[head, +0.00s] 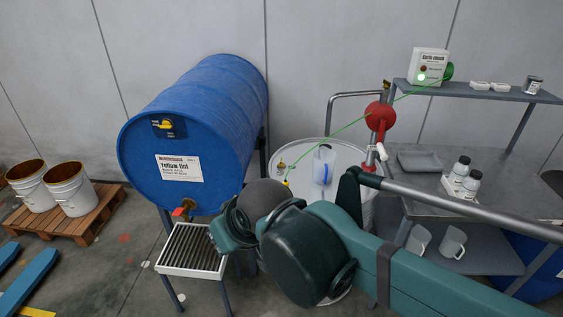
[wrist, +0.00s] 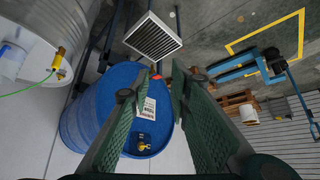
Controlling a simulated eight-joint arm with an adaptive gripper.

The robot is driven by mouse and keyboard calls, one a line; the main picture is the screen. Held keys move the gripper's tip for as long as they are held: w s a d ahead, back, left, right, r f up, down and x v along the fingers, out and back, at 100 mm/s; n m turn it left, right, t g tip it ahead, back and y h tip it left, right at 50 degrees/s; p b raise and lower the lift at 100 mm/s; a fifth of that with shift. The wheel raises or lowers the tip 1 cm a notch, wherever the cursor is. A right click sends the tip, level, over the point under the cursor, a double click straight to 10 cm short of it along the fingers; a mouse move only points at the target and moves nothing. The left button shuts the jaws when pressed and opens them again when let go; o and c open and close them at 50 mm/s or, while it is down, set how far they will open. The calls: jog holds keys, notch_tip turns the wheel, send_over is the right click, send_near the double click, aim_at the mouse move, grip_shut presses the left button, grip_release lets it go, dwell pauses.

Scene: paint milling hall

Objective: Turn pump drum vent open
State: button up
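The pump drum (head: 345,160) is a pale grey upright drum with a red hand pump (head: 380,117) on it. A small brass fitting (head: 281,165), which looks like the vent, stands on the left of its top; I cannot tell its setting. A yellow clamp (head: 287,183) with a green cable is just beside it. In the wrist view the drum (wrist: 85,25) is at the upper left, with the brass fitting (wrist: 61,51) near its rim. My gripper (wrist: 160,72) is open and empty, its fingers wide apart, well away from the fitting. In the head view my arm hides it.
A blue drum (head: 195,110) lies on a stand, with a yellow-handled fitting (head: 163,124) on its face and a red-handled tap (head: 184,208) above a grated tray (head: 192,246). A jug (head: 323,165) stands on the pump drum. A metal bench (head: 450,195) is at the right.

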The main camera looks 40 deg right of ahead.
jog(key=w+d+r+m+g+h+p, duration=0.1)
jog(key=w+d+r+m+g, duration=0.15)
jog(key=w+d, duration=1.05)
jog(key=w+d+r+m+g+p, duration=0.15)
jog(key=w+d+r, duration=0.25)
jog(key=w+d, duration=0.9)
jog(key=w+d+f+m+g+p, duration=0.1)
jog(key=w+d+f, duration=0.5)
jog(key=d, duration=0.3)
jog(key=w+d+f+m+g+p, duration=0.1)
jog(key=w+d+f+m, duration=0.1)
jog(key=w+d+f, duration=0.4)
jog(key=w+d+f+m+g+y+p, duration=0.1)
jog(key=w+d+f+m, duration=0.1)
jog(key=w+d+f, duration=0.4)
jog(key=shift+d+f, duration=0.7)
jog(key=shift+d, duration=0.5)
jog(key=shift+d+f, duration=0.75)
jog(key=shift+d, duration=0.45)
jog(key=shift+d+f, duration=0.7)
jog(key=shift+d, duration=0.5)
jog(key=shift+d+f, duration=0.25)
jog(key=shift+f, duration=0.05)
